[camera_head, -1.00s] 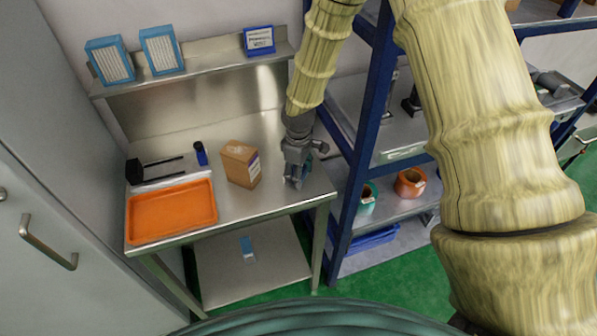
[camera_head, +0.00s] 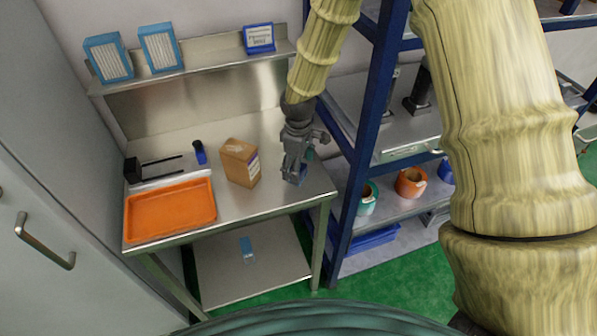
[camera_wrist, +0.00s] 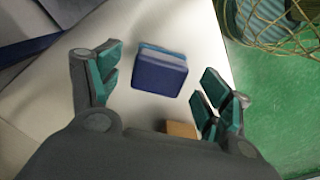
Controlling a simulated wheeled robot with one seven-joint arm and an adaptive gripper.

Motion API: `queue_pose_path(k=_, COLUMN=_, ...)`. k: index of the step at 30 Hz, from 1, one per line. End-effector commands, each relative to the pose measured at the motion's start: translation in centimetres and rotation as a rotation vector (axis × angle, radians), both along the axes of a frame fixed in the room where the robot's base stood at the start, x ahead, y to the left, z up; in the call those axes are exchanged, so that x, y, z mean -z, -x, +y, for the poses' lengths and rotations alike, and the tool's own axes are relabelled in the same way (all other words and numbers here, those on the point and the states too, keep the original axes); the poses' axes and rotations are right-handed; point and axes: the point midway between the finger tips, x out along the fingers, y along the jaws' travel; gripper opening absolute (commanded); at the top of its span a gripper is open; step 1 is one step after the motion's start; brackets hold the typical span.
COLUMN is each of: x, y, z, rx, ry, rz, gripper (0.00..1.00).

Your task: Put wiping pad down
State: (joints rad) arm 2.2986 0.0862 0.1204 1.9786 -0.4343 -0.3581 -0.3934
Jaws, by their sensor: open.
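The wiping pad (camera_wrist: 160,72), a small dark blue block with a lighter blue layer, lies on the steel table in the wrist view. In the head view the pad (camera_head: 298,178) shows under my gripper, near the table's right end, partly hidden by the fingers. My gripper (camera_head: 295,172) points down just above the table there. In the wrist view my gripper (camera_wrist: 155,90) is open, its teal-padded fingers spread to either side of the pad with gaps between. The fingers do not touch the pad.
A cardboard box (camera_head: 240,162) stands left of my gripper. An orange tray (camera_head: 170,210), a dark blue bottle (camera_head: 199,152) and a black tool (camera_head: 133,170) are farther left. A blue-framed rack (camera_head: 366,130) stands close on the right. The table's front edge is near.

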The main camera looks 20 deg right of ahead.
Motion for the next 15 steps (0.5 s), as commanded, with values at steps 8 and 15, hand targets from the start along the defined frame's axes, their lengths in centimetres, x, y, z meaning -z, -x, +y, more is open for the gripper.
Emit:
queue_pose_path(k=8, x=-3.3, y=-0.1, z=0.0, rx=0.001, ry=0.000, rz=-0.003, gripper=0.78)
queue_pose_path(k=15, x=-6.3, y=-0.1, z=0.0, rx=0.000, ry=-0.001, rz=-0.004, gripper=0.78)
